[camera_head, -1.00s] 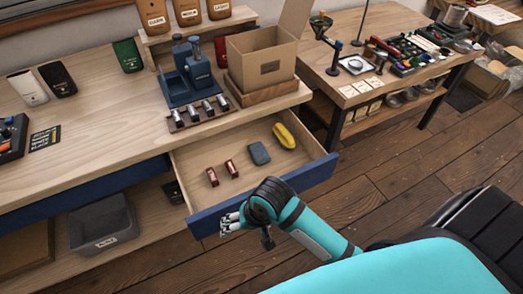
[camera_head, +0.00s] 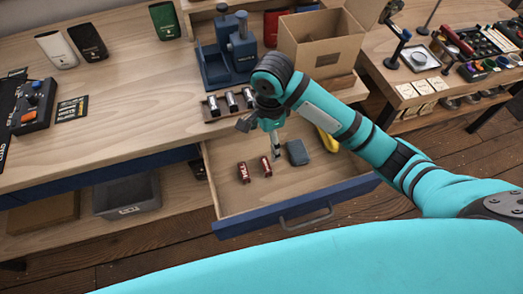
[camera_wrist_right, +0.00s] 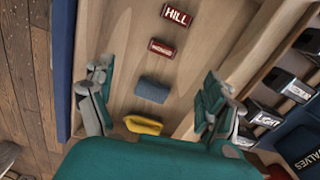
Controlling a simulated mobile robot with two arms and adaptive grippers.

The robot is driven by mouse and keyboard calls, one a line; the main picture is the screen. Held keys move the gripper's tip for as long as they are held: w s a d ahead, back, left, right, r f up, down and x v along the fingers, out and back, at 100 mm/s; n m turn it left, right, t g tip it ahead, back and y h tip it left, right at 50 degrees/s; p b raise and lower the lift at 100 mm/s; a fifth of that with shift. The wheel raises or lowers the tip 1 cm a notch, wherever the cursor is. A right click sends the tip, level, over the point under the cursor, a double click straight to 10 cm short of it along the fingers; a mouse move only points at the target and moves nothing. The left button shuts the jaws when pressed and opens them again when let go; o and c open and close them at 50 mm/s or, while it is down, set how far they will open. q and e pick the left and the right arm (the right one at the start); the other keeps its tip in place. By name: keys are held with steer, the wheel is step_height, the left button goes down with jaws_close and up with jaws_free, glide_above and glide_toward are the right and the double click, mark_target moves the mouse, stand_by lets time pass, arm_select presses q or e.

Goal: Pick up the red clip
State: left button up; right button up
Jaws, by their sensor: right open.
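Two small red pieces with white lettering lie apart in the open drawer (camera_head: 290,196). The left one (camera_head: 244,172) reads HILL in the right wrist view (camera_wrist_right: 177,15). The other (camera_head: 266,166) also shows there (camera_wrist_right: 162,48), its lettering too small to read surely. I cannot tell which is the red clip. My right gripper (camera_head: 276,150) is over the drawer, above and behind the red pieces, empty. In the right wrist view its fingers (camera_wrist_right: 156,78) are spread wide, with the red pieces beyond the fingertips. My left gripper is not in view.
A grey-blue block (camera_head: 298,152) and a yellow item (camera_head: 328,141), partly behind my arm, share the drawer. A rack of small canisters (camera_head: 232,102) stands on the bench edge behind. A cardboard box (camera_head: 322,42) stands at the back right. The drawer's front left is bare.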

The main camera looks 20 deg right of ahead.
steer(key=w, duration=0.1)
steer(key=m, duration=0.1)
glide_above(266, 164)
step_height(266, 164, down, 11)
steer(key=shift+s+d+r, duration=0.1)
step_height(266, 164, down, 5)
steer(key=shift+r, duration=0.15)
steer(key=shift+f, duration=0.4)
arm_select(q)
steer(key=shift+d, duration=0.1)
arm_select(e)
steer(key=c, duration=0.9)
